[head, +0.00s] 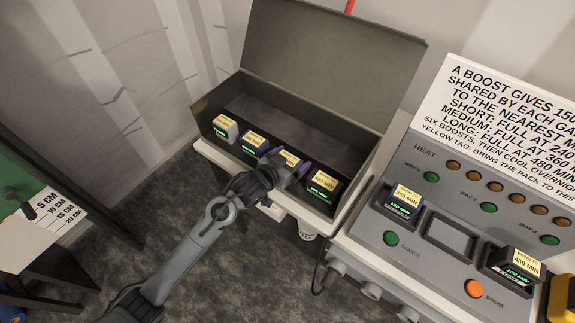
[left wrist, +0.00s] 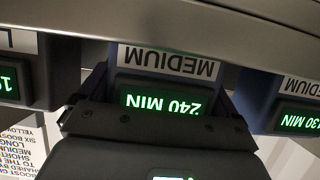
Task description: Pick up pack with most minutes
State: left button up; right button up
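In the head view a row of several packs stands along the front of the open grey box, each with a pale label and a green display. My left gripper (head: 272,176) is at the third pack from the left (head: 291,160). In the left wrist view this pack (left wrist: 166,62) reads MEDIUM and 240 MIN, upside down. The gripper's fingers (left wrist: 160,100) lie close along both its sides; whether they press on it I cannot tell. The neighbouring pack at right (left wrist: 300,117) seems to read 130 MIN; the left one (left wrist: 12,85) is cut off. My right gripper is not in view.
The box's lid (head: 335,50) stands open behind the packs. At right a grey charger console (head: 375,245) holds a pack in its left bay (head: 402,200) and one in its right bay (head: 514,264); the middle bay (head: 450,238) is empty. A white instruction sign (head: 520,110) stands behind it.

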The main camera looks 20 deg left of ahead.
pick_arm(q)
jog(key=c, duration=0.7)
jog(key=shift+r, duration=0.1)
jog(key=shift+r, duration=0.1)
